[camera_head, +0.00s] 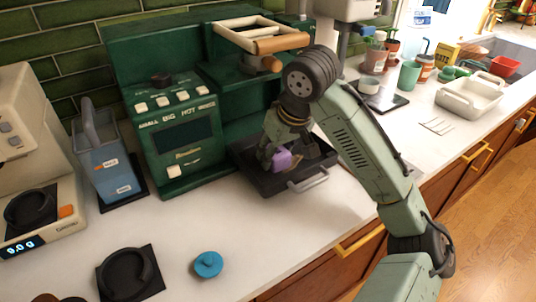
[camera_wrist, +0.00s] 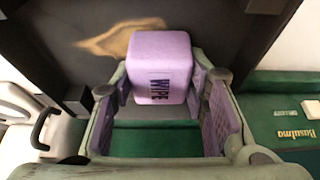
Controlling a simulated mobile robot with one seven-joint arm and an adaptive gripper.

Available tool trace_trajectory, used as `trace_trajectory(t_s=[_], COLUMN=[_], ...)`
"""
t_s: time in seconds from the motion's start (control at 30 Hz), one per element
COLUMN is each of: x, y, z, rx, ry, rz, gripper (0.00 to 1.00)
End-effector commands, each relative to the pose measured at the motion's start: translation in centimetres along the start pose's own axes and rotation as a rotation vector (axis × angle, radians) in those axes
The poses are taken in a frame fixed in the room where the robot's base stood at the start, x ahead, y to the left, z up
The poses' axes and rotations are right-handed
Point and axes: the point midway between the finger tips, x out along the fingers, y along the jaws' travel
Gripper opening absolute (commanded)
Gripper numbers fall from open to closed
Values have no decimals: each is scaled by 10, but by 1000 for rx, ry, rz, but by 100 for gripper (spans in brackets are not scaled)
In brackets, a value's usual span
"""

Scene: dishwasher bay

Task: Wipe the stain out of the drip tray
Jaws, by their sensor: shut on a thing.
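The dark drip tray (camera_head: 262,180) juts out from the base of the green coffee machine, its grey handle (camera_head: 308,180) at the front. It fills the top of the wrist view (camera_wrist: 222,22). A tan, streaky stain (camera_wrist: 107,41) lies on its floor, running up to the sponge's edge. My gripper (camera_head: 277,154) points down over the tray and is shut on a purple sponge (camera_head: 283,160) marked "WIPE". The sponge also shows between the fingers in the wrist view (camera_wrist: 160,60). It hides part of the tray floor; whether it touches the floor is unclear.
The green coffee machine (camera_head: 165,130) stands behind and left of the tray, with a wooden-handled part (camera_head: 282,43) above. A blue container (camera_head: 107,160), a scale (camera_head: 45,225) and a blue lid-like piece (camera_head: 208,264) are left. Cups and a pale bin (camera_head: 470,95) are right.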

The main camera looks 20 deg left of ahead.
Motion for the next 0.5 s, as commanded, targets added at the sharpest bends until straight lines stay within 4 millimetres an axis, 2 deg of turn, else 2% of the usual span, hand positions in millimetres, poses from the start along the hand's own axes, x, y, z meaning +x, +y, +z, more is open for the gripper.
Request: trace_trajectory(t_s=[0.17, 0.5], x=[0, 1], y=[6, 35], z=[0, 0], rx=[3, 5], ry=[1, 2], rz=[1, 1], gripper=[14, 14])
